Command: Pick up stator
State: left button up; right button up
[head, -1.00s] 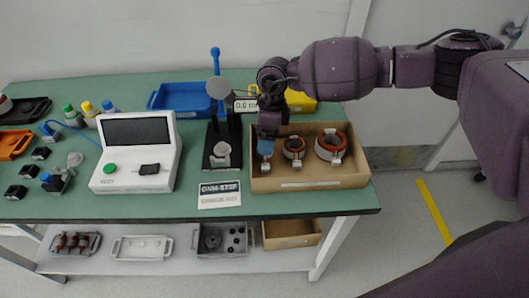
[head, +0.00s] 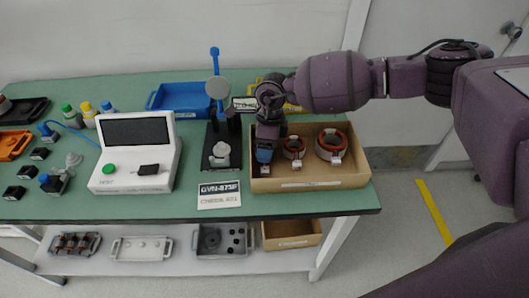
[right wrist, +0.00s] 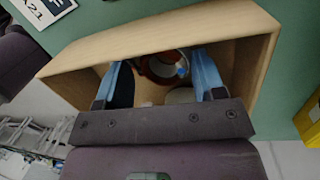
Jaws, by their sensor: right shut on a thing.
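My right gripper (head: 264,157) points down into the left end of an open cardboard box in the head view. Its blue fingers stand apart in the right wrist view (right wrist: 160,90), shut on a stator. In the head view the gripper hides this stator. Two ring-shaped stators with reddish-brown windings stand to its right in the box, a smaller one (head: 293,149) and a larger one (head: 331,146). In the right wrist view a red-edged ring (right wrist: 163,68) and a pale rounded part show between the fingers; which stator each belongs to is unclear. My left gripper is not in view.
The cardboard box (head: 310,184) has low walls close around the gripper. A black stand (head: 221,160) with a grey piece is just left of it. A white tester (head: 135,178), a blue bin (head: 182,98) and a yellow bin stand on the green table.

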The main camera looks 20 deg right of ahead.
jog(key=shift+s+f, duration=0.1)
jog(key=shift+f, duration=0.15)
jog(key=shift+r, duration=0.55)
jog(key=shift+c, duration=1.1)
jog(key=shift+r, duration=0.7)
grip_shut()
notch_tip(320, 180, up, 18)
jog(key=p, duration=0.1)
jog(key=shift+f+p, duration=0.15)
jog(key=shift+p, duration=0.25)
jog(key=o, duration=1)
grip_release()
jog(key=shift+o, duration=0.2)
